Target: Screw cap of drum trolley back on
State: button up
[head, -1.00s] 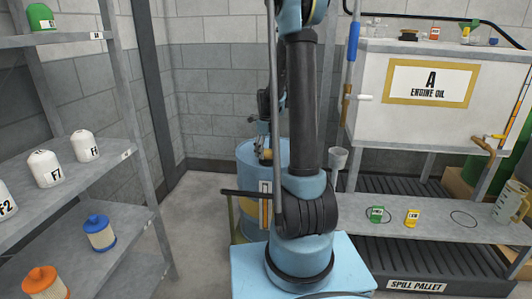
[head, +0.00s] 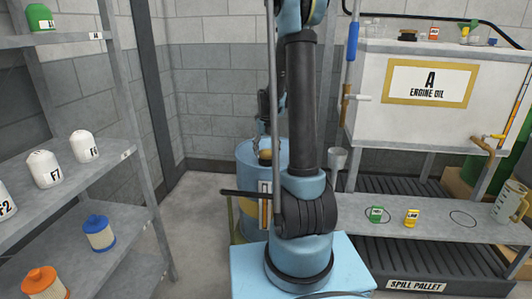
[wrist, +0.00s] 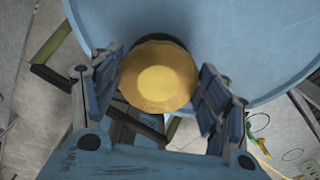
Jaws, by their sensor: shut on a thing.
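The brass-coloured cap (wrist: 160,88) is seen from above in the wrist view, between the two fingers of my gripper (wrist: 158,70). The gripper is shut on it. The cap sits over the top of the blue drum (wrist: 250,35), near the rim. In the head view the cap (head: 265,156) shows small and yellowish at the top of the drum (head: 249,180). My arm's column hides part of the drum and most of the gripper there. The opening under the cap is hidden, so I cannot tell how well it is seated.
A shelf (head: 75,165) with white, blue and orange filters stands on the left. Floor (head: 190,210) is clear between shelf and drum.

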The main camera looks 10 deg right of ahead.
aim_at(267, 152)
jog(key=o, duration=1.2)
jog(key=shift+o, duration=0.7)
jog(key=shift+r, duration=2.5)
